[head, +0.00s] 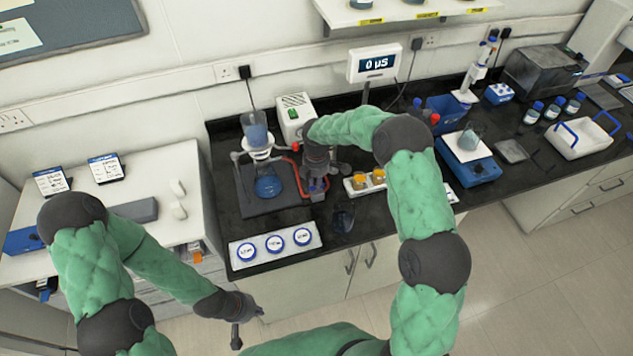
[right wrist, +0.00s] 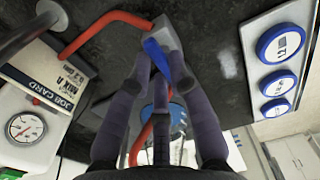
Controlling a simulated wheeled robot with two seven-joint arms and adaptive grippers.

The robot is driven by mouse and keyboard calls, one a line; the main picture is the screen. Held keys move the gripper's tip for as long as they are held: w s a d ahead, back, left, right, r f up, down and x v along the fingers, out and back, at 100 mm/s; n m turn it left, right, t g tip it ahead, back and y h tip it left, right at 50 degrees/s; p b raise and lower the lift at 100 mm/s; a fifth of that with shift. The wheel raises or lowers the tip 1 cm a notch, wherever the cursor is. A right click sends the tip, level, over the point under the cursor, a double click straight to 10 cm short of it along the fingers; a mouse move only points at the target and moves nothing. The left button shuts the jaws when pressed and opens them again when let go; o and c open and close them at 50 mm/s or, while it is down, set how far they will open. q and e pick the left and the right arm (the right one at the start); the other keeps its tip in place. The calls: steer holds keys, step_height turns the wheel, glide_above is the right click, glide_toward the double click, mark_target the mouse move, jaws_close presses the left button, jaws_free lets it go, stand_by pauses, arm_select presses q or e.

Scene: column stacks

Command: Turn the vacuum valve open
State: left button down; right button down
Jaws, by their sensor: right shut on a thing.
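The vacuum valve shows in the right wrist view as a grey block (right wrist: 167,33) with a blue lever (right wrist: 155,54). A red hose (right wrist: 97,27) meets the block. My right gripper (right wrist: 160,72) is shut on the blue lever, one finger on each side. In the head view my right gripper (head: 313,184) reaches down beside the filter stand, and it largely hides the valve. My left gripper (head: 246,325) is open and empty, low in front of the bench edge.
A filter funnel (head: 257,136) stands above a flask (head: 268,187) to the left of the right gripper. A white pump box (head: 295,117) stands behind. A white tray (head: 275,248) with blue-lidded dishes lies in front. A pressure gauge (right wrist: 26,127) shows in the wrist view.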

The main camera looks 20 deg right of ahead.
stand_by(0.3)
steer(key=c, duration=1.1)
jaws_free()
steer(key=shift+c, duration=0.2)
step_height(320, 180, up, 12)
